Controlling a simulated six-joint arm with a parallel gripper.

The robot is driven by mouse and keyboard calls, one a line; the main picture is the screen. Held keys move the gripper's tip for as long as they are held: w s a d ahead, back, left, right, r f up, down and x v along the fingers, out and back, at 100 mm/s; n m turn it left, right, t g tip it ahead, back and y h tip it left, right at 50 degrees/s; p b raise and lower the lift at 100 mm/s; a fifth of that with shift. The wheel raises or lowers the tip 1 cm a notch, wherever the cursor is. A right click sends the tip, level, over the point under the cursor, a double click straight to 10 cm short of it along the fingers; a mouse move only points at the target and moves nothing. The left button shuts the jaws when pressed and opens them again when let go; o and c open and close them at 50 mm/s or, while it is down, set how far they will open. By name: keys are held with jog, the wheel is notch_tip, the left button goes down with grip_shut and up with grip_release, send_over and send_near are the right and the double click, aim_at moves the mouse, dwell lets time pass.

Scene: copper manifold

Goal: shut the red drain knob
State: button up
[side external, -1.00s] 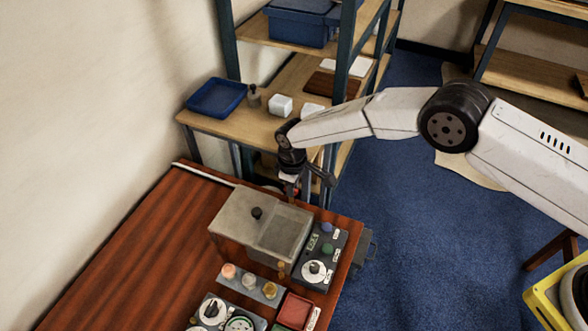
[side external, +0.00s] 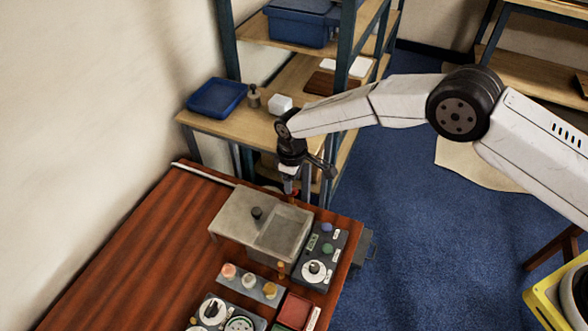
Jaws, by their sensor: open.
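My gripper (side external: 291,184) points down at the back edge of the reddish wooden bench, just behind the grey metal box. By its fingertips is a small red spot (side external: 294,198), which may be the red drain knob. It is too small and too covered by the gripper to tell its shape or how it is turned. I cannot tell whether the fingers touch it or stand around it. The gripper is open, though the gap between its fingers is hard to see here. Any copper pipework is mostly hidden behind the grey box.
The grey box (side external: 235,217) with a dark knob stands in front of the gripper. A control panel (side external: 313,272) with a white dial is to its right. Small jars (side external: 249,281) and a red tray (side external: 295,311) lie nearer. A shelf with a blue tray (side external: 216,98) stands behind the bench.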

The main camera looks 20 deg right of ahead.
jog(key=shift+r, duration=2.55)
jog(key=s+d+r+m+t, duration=0.1)
jog(key=s+d+r+m, duration=0.15)
jog(key=d+r, duration=0.45)
jog(key=s+d+r+m, duration=0.2)
jog(key=s+d+r, duration=0.2)
jog(key=d, duration=0.6)
jog(key=s+d+r+m, duration=0.1)
jog(key=s+d+m, duration=0.1)
jog(key=s+d, duration=0.3)
jog(key=s+d+r+m+t, duration=0.1)
jog(key=s+d, duration=0.5)
jog(key=s, duration=0.7)
jog(key=shift+r+m+t, duration=0.2)
jog(key=shift+m+t, duration=0.1)
jog(key=shift+m, duration=0.55)
